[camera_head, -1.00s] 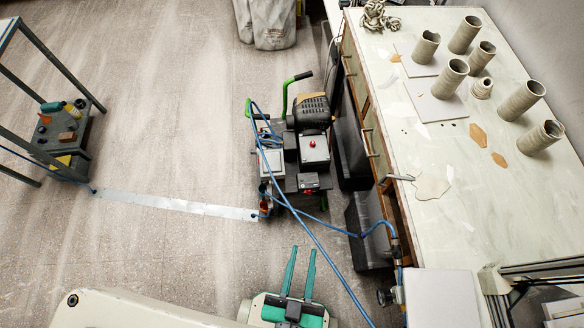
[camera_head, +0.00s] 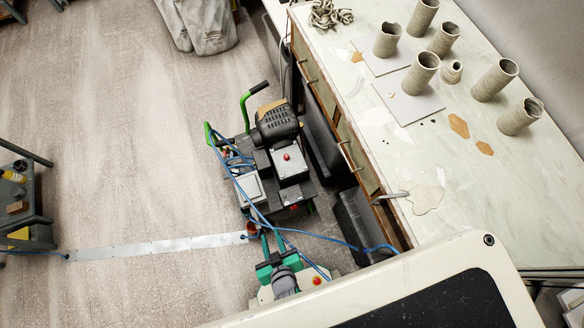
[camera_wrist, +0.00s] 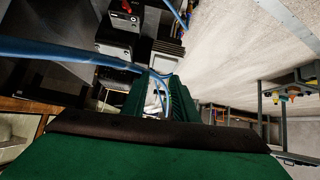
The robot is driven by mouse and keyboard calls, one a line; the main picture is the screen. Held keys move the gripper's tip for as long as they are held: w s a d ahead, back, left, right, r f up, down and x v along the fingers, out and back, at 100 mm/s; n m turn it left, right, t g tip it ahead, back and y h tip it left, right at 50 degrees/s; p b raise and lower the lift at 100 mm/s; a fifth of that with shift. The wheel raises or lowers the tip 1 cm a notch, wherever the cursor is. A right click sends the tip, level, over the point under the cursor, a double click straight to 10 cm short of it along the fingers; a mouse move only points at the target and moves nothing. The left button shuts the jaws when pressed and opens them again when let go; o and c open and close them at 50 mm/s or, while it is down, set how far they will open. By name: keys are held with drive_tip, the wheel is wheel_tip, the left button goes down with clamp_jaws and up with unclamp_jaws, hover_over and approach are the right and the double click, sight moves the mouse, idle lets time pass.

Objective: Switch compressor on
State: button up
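The compressor (camera_head: 262,165) stands on the floor beside the workbench, with a black motor, green handles and grey boxes. A red button (camera_head: 287,157) sits on top of one grey box. My gripper (camera_head: 272,236), with green fingers, is at the compressor's near end, below the button in the head view. The arm hides part of the compressor's near end. In the wrist view the compressor's dark boxes (camera_wrist: 117,40) show beyond my fingertips (camera_wrist: 156,84). I cannot tell whether the fingers touch anything.
A blue hose (camera_head: 330,238) crosses near my gripper and passes close in the wrist view (camera_wrist: 60,48). The workbench (camera_head: 400,150) with clay cylinders is at right. A metal floor strip (camera_head: 150,247) runs left to a shelf rack (camera_head: 35,205).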

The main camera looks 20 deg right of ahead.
wheel_tip(320, 180, down, 9)
drive_tip(key=w+g, duration=0.2)
drive_tip(key=g+h, duration=0.7)
drive_tip(key=h, duration=0.1)
approach(294, 208)
drive_tip(key=shift+m, duration=0.4)
drive_tip(key=x, duration=0.9)
drive_tip(key=shift+s+a+f, duration=0.15)
drive_tip(key=shift+s+a, duration=0.1)
clamp_jaws()
